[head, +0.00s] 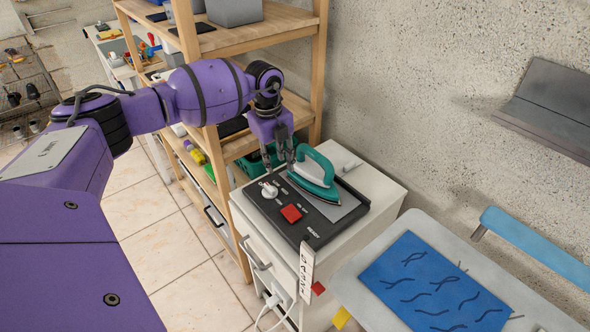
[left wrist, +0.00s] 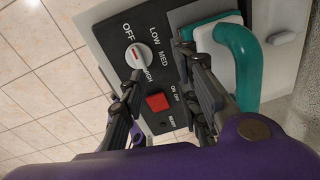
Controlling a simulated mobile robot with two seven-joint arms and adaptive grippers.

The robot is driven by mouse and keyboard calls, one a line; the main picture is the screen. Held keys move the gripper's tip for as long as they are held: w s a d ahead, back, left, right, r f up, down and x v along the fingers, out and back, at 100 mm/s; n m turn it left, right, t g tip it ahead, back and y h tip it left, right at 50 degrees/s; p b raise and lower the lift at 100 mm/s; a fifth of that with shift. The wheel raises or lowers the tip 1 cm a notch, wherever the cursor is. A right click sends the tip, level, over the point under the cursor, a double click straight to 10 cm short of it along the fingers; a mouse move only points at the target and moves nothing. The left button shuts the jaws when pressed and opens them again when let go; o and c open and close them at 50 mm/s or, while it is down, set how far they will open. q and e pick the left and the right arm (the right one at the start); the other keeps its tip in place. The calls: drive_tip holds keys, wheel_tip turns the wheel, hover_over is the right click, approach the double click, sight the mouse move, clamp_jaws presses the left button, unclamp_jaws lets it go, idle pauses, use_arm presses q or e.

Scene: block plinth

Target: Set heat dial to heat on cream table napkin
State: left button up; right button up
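The heat dial (head: 269,190) is a white knob on a black control panel (head: 300,228). In the left wrist view the dial (left wrist: 137,56) carries a red line, with OFF, LOW, MED and HIGH printed around it. I cannot tell for sure which label it points to. My left gripper (head: 279,168) is above the panel, fingers down, beside the iron. In the wrist view its fingers (left wrist: 158,62) are apart with nothing between them; the dial lies near the left fingertip. No cream napkin is clear; a blue cloth with dark squiggles (head: 432,283) lies on the right table. My right gripper is out of view.
A teal iron (head: 315,177) rests on the panel's grey plate, close to my left gripper. A red switch (head: 291,213) sits in front of the dial. A wooden shelf (head: 319,75) stands behind, left of the wall. A blue chair (head: 535,245) is at right.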

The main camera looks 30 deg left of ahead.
sight(269, 186)
use_arm(q)
drive_tip(key=shift+s+a+n+g+y, duration=0.4)
drive_tip(key=shift+s+a+n, duration=0.3)
drive_tip(key=shift+s, duration=0.3)
drive_tip(key=shift+s+a+f, duration=0.15)
drive_tip(key=shift+s+f, duration=0.5)
drive_tip(key=shift+s, duration=0.1)
drive_tip(key=f, duration=0.3)
drive_tip(key=shift+w+f, duration=0.15)
drive_tip(key=shift+w, duration=0.25)
wheel_tip(269, 186, down, 2)
drive_tip(key=shift+f, duration=0.35)
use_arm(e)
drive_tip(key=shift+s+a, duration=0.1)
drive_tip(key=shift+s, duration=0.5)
use_arm(q)
drive_tip(key=shift+c, duration=0.3)
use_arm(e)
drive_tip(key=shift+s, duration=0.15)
use_arm(q)
clamp_jaws()
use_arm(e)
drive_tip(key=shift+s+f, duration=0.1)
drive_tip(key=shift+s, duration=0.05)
